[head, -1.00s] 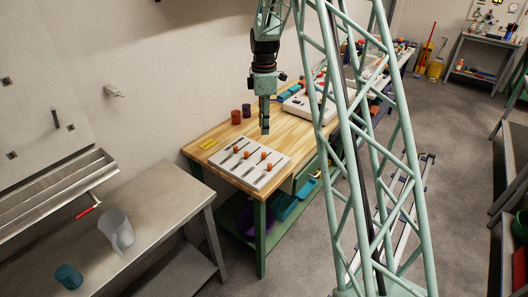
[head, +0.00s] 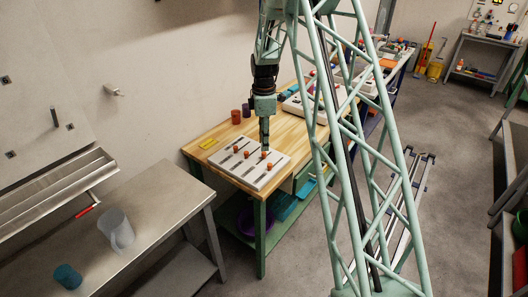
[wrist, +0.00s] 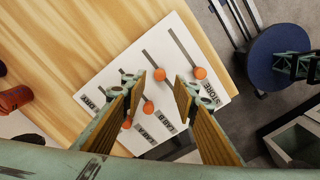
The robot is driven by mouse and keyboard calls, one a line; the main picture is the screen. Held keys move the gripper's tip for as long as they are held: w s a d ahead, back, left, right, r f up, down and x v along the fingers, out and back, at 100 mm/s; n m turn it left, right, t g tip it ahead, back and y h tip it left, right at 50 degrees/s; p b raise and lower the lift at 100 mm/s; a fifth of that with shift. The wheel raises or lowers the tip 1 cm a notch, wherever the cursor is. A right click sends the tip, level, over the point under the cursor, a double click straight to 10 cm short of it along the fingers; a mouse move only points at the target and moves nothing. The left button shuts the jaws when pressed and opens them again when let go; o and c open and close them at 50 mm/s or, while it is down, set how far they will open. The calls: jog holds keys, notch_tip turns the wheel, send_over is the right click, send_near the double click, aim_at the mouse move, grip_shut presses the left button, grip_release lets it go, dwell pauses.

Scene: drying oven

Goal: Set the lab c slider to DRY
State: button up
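A white slider panel (head: 248,172) with several orange knobs in dark slots lies on the wooden bench. My gripper (head: 265,147) points down over the panel's far right part. In the wrist view my gripper (wrist: 162,82) is open, its two fingers apart. One orange knob (wrist: 159,74) shows between the fingertips; contact cannot be told. A second knob (wrist: 200,73) is just right of the right finger, near a label reading STORE. Two more knobs, including one at the lower left (wrist: 127,123), show below. The other labels are small and partly hidden, so I cannot tell which slider is lab c.
A white device (head: 298,104) is farther along the bench. A grey table (head: 150,225) with a clear jug (head: 117,230) stands at the left.

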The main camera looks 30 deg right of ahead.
aim_at(264, 153)
jog(key=shift+f, duration=2.5)
jog(key=shift+c, duration=0.6)
grip_shut()
